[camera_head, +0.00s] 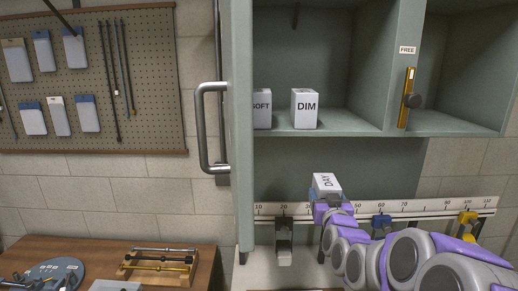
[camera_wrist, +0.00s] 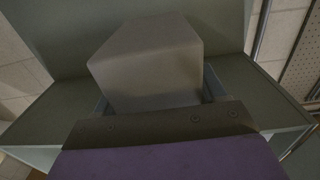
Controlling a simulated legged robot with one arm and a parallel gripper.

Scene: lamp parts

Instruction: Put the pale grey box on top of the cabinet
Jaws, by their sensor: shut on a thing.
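A pale grey box marked DAY (camera_head: 327,183) is held at the end of my arm, below the cabinet's lower shelf edge in the head view. My gripper (camera_head: 327,197) is shut on it, with blue finger parts at its sides. In the wrist view the box (camera_wrist: 150,62) stands up plain and pale beyond the dark gripper edge (camera_wrist: 155,122); the fingers are mostly hidden. The grey-green cabinet (camera_head: 345,122) has open compartments. Its door stands open at the left. The cabinet's upper outside face is out of frame.
Boxes marked SOFT (camera_head: 262,108) and DIM (camera_head: 304,108) stand in the left compartment. The right compartment looks empty. The open door's handle (camera_head: 203,125) sticks out left. A numbered rail (camera_head: 390,207) runs below.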

